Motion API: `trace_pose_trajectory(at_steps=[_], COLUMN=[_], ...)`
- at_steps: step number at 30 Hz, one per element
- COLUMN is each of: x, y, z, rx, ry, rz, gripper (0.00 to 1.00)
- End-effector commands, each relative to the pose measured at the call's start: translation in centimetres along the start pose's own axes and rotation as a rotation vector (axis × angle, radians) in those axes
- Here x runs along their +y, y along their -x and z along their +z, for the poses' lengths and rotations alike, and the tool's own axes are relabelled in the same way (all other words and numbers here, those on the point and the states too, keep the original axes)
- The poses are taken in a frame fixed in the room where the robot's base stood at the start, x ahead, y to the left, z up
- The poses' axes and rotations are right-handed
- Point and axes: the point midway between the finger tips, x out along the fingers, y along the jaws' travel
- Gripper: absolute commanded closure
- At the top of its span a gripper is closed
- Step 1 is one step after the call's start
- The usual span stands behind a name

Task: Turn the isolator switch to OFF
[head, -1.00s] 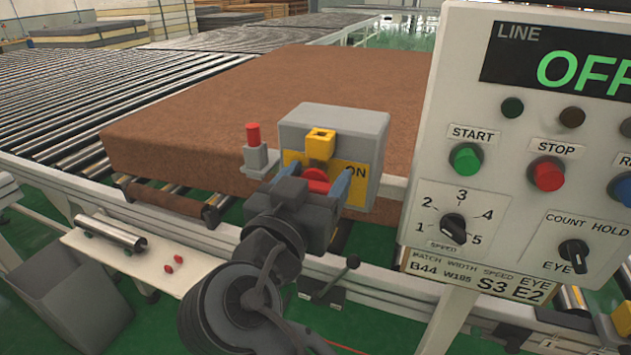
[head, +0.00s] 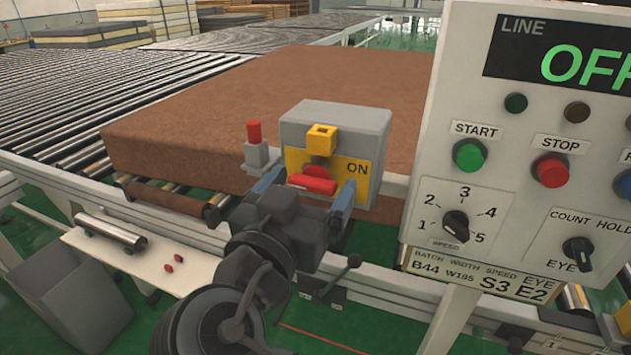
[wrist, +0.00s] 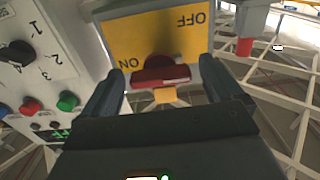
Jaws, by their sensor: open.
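The isolator switch is a grey box (head: 335,118) with a yellow plate (head: 362,190) and a red handle (head: 310,183). The handle lies nearly level, its right end toward the ON mark. In the wrist view the handle (wrist: 150,77) also lies level, beside ON, and the OFF mark shows upside down on the plate (wrist: 135,35) at upper right. My gripper (head: 309,188) is open, one finger on each side of the handle, with gaps visible in the wrist view (wrist: 162,70). OFF is hidden in the head view. A yellow block (head: 321,138) sits above the handle.
A red-topped post (head: 254,140) stands close left of the switch. The control panel (head: 420,185) with buttons and knobs is near on the right. A brown mattress (head: 215,110) lies behind on the rollers. A black-knobbed lever (head: 345,268) sticks out below.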

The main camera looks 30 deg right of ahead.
Motion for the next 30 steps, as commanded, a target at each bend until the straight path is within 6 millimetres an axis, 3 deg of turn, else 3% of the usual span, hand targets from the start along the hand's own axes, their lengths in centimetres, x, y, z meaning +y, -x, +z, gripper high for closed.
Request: trace_pose_trajectory(at_steps=[3,10,26,30], x=[-0.1,-0.1,0.0,0.0], y=[2.1,4.7,5.0,4.8], z=[0.2,0.1,0.0,0.8], rx=[0.001,0.0,0.0,-0.005], ry=[-0.001,0.0,0.0,0.027], rz=[-0.005,-0.003,0.0,-0.022], gripper=[0.06,0.06,0.06,0.06])
